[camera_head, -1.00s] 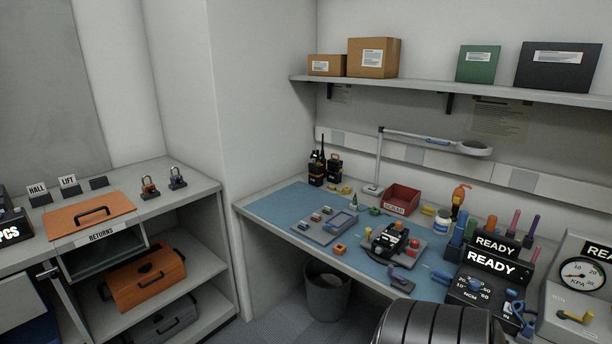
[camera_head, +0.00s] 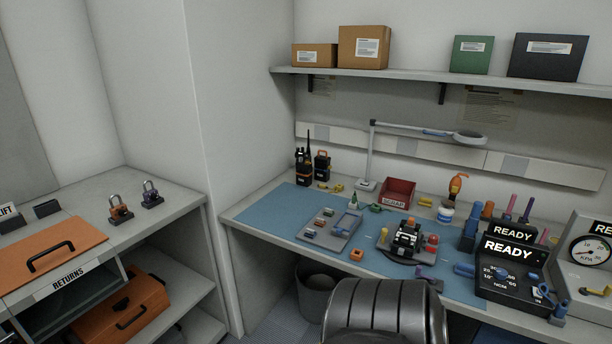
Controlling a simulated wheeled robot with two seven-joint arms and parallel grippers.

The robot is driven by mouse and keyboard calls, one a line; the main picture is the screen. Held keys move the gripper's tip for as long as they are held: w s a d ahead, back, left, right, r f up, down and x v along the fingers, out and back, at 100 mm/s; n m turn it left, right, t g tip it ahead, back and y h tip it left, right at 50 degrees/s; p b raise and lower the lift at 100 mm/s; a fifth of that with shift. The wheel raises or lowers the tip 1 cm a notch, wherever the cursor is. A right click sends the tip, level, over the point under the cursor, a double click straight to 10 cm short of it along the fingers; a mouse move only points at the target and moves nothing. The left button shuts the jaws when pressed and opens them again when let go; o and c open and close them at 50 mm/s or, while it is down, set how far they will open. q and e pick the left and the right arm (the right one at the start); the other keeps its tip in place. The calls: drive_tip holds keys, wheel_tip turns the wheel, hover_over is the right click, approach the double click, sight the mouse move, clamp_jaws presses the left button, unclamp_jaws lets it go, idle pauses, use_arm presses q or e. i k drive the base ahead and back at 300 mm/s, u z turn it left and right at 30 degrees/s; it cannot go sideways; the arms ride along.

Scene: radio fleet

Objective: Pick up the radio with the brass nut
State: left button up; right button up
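A black radio (camera_head: 303,171) with a tall antenna stands upright at the back left of the workbench. Beside it stands another dark unit (camera_head: 321,168) with an orange top. A dark device with a pale face (camera_head: 407,240) sits in a fixture on the blue mat (camera_head: 275,205). A brass nut cannot be made out on any of them at this size. Neither of my grippers is in view.
A parts tray (camera_head: 345,231), a red scrap bin (camera_head: 398,191), a lamp (camera_head: 368,160) and a READY meter (camera_head: 510,272) are on the bench. A grey ribbed shape (camera_head: 380,312) covers part of the bench's front. An orange case (camera_head: 128,303) is on the left shelf.

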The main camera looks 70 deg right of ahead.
sight(303, 171)
drive_tip(key=z, duration=1.85)
